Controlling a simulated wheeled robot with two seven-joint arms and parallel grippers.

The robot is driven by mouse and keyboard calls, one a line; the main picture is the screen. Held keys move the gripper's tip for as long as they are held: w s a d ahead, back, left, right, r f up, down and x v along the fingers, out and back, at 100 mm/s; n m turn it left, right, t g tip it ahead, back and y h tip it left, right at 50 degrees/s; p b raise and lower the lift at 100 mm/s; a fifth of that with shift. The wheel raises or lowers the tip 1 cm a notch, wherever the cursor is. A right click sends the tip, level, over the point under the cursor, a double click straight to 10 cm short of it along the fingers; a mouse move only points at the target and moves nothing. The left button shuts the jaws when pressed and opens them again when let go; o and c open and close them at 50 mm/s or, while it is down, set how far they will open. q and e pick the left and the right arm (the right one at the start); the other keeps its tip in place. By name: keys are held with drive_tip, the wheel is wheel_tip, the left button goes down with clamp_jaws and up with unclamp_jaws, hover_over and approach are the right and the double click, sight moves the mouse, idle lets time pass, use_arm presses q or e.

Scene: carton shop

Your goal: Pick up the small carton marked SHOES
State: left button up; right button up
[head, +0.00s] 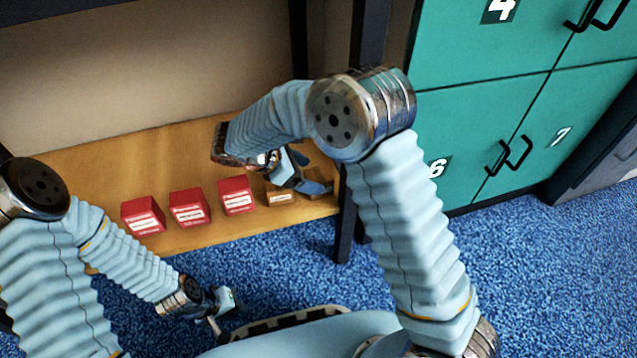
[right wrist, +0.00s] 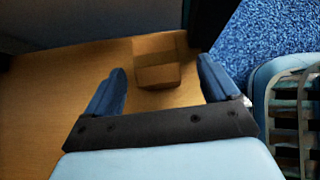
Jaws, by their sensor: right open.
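A small brown carton (head: 281,198) with a pale label sits on the wooden shelf, right of the red cartons. The labels are too small to read, so I cannot tell which is marked SHOES. In the right wrist view my right gripper (right wrist: 163,85) is open and empty, with a brown carton (right wrist: 158,75) ahead between its fingers, not gripped. My left gripper (head: 222,312) is low over the carpet, away from the shelf, its fingers apart.
Three red cartons (head: 190,208) stand in a row on the shelf (head: 90,165), left of the brown ones. A dark post (head: 347,215) rises at the shelf's right end. Green lockers (head: 470,110) stand to the right. Blue carpet (head: 540,260) is clear.

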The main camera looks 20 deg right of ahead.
sight(314, 176)
drive_tip(key=x, duration=0.2)
drive_tip(key=b+x, duration=0.1)
drive_tip(key=x, duration=0.1)
drive_tip(key=shift+w+f, duration=0.25)
drive_tip(key=shift+f, duration=0.05)
drive_tip(key=c, duration=1.1)
drive_tip(key=shift+o, duration=0.2)
